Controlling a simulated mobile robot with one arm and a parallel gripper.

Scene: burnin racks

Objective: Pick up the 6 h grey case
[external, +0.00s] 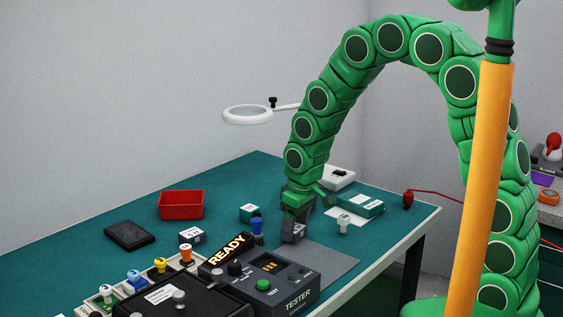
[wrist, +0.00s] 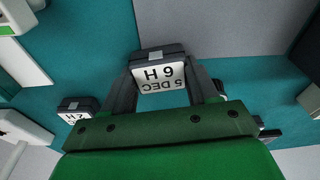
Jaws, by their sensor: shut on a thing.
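The grey case (wrist: 160,70) is between my gripper's two fingers in the wrist view. Its white label is upside down there and carries "6 H" and "5 DEC". My gripper (external: 296,212) points down over the table in the external view, shut on this case (external: 293,233). The fingers are at the case's two sides and hide part of it. I cannot tell whether the case touches the surface below.
The tester (external: 290,290) with a "READY" sign stands close in front of my gripper, beside a grey mat (external: 335,262). Behind are a teal-and-white case (external: 250,212) and a red bin (external: 181,205). Another labelled case (wrist: 76,110) lies left in the wrist view.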

